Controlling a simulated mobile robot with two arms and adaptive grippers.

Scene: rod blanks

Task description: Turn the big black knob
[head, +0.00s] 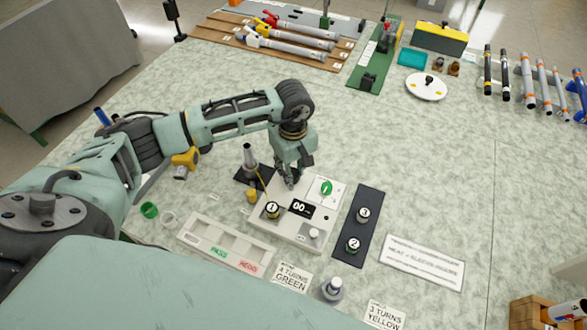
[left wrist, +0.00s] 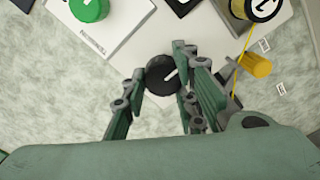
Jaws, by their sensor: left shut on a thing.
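The big black knob (left wrist: 162,76) is round with a white pointer line and sits at the edge of the pale device panel (head: 283,232). My left gripper (left wrist: 160,82) reaches down over it, with one finger on each side, shut on the knob. In the head view my left gripper (head: 290,178) is at the panel's back edge and mostly hides the knob. My right gripper is in neither view.
The table's right side has free room.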

